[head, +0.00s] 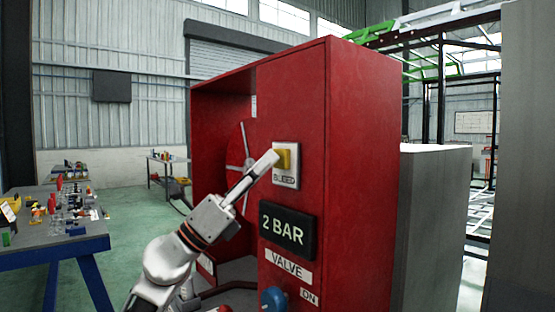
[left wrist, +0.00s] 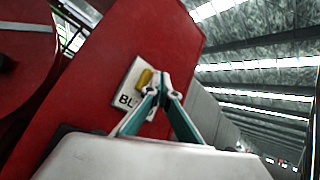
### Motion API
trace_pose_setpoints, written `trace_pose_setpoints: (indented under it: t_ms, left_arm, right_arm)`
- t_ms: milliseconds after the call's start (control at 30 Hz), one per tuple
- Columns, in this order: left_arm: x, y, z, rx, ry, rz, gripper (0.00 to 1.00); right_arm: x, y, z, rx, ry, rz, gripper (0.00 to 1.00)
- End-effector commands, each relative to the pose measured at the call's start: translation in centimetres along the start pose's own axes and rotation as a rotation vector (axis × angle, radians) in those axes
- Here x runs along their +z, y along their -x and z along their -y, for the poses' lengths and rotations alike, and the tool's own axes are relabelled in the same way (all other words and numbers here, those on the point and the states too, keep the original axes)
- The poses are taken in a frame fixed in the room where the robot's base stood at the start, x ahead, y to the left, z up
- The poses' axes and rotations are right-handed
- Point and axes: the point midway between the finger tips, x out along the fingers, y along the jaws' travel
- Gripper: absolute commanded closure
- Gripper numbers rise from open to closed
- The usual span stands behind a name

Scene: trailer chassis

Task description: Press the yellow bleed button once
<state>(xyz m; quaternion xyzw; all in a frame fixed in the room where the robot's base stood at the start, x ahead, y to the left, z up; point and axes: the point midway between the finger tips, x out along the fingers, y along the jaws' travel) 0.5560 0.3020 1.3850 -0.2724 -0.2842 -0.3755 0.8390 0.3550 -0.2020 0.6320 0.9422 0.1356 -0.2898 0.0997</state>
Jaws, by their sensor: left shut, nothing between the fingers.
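The yellow bleed button (head: 284,158) sits on a white plate labelled BLEED (head: 286,178) on the front of a red cabinet (head: 362,130). My left gripper (head: 273,157) is shut and empty, its tips right at the button's left side in the head view. In the left wrist view the yellow button (left wrist: 145,78) shows just left of the closed fingertips (left wrist: 162,78), which cover part of the plate. I cannot tell whether the tips touch the button. My right gripper is in neither view.
Below the plate are a black 2 BAR display (head: 287,231), a VALVE label (head: 289,267) and a blue knob (head: 274,299). A red reel (head: 238,150) stands inside the open cabinet. A cluttered workbench (head: 60,240) is at the left. A grey block (head: 436,220) stands right of the cabinet.

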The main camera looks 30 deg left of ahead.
Motion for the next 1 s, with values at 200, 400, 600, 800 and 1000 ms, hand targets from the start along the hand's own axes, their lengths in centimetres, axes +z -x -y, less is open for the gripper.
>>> trace_pose_setpoints:
  t_ms: [200, 400, 600, 800, 1000]
  left_arm:
    - [0.5, 0.8, 0.6, 0.000, 0.001, -0.002, 1.00]
    - [0.6, 1.0, 0.7, 0.000, 0.001, -0.001, 1.00]
    - [0.7, 1.1, 0.8, 0.001, 0.000, -0.001, 1.00]
    - [1.5, 2.1, 1.5, 0.001, -0.001, -0.001, 1.00]
    - [2.4, 3.4, 2.4, 0.002, 0.001, -0.001, 1.00]
  right_arm:
    - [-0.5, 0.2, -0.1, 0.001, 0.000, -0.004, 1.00]
    - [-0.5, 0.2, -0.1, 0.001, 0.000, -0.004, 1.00]
    - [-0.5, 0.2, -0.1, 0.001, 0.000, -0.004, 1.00]
    - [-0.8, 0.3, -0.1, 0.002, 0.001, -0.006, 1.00]
    - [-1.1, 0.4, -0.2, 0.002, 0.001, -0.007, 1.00]
